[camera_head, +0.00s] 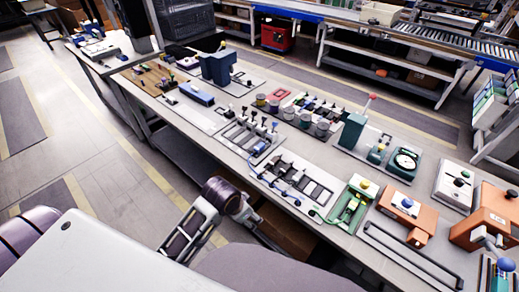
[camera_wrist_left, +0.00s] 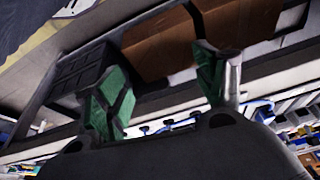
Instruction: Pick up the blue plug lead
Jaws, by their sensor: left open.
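A blue lead with plug ends (camera_head: 284,189) lies along the front of a grey panel near the table's front edge in the head view. Blue parts (camera_wrist_left: 168,127) also show small near the bottom of the left wrist view, partly hidden by my gripper; I cannot tell which plug they belong to. My left gripper (camera_head: 246,212) is in front of the table edge, apart from the lead and nearer to me. Its green-padded fingers stand wide apart and empty in the left wrist view (camera_wrist_left: 160,85). My right gripper is not in view.
The long table (camera_head: 345,239) carries several fixtures. A green fixture (camera_head: 350,205) and an orange one (camera_head: 405,211) stand to the right of the lead. Brown boxes (camera_wrist_left: 225,28) and a dark crate (camera_wrist_left: 82,72) show beneath the table. The floor at left is clear.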

